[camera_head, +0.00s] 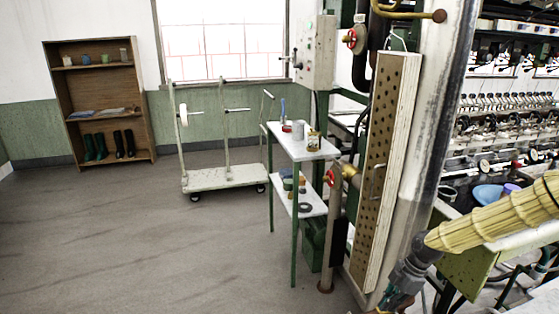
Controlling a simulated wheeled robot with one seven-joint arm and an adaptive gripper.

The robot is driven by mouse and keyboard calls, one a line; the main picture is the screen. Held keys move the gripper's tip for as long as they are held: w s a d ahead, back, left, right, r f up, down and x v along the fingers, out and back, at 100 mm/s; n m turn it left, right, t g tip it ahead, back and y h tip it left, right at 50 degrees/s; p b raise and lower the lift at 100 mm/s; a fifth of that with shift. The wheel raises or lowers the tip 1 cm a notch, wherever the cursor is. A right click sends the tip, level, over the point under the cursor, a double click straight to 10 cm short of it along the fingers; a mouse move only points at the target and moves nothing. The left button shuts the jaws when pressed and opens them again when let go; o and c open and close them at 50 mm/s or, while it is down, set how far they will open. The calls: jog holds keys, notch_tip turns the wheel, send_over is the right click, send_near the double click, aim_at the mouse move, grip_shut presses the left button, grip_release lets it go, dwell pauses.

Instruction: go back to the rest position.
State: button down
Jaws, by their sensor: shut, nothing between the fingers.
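My arm comes in from the right edge in a yellowish ribbed sleeve. My gripper (392,298) hangs at its lower end, small and dark, close to the bottom edge of the picture. Its fingers are shut with nothing visible between them. It shows in front of the foot of the pale column and left of the basin bench. No object of the task shows apart from my arm.
A white two-level stand (312,149) with jars and tins is left of the column. A perforated panel (378,170) leans by the column. A cart (226,178) and a wooden shelf (62,98) stand farther back. Reeling basins with a blue bowl (487,194) are right. The left floor is clear.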

jog(key=s+a+f+m, duration=0.9)
jog(key=s+a+f, duration=0.3)
jog(key=s+a, duration=0.3)
jog(key=s+f+m+h, duration=0.2)
jog(key=s+m, duration=0.2)
jog(key=s, duration=0.5)
jog(key=s+f+m+h+p, duration=0.1)
jog(key=s+m, duration=0.4)
jog(key=s, duration=0.5)
jog(key=shift+d+f+m+h, duration=0.15)
jog(key=shift+f+m+h, duration=0.15)
jog(key=shift+f+h, duration=0.1)
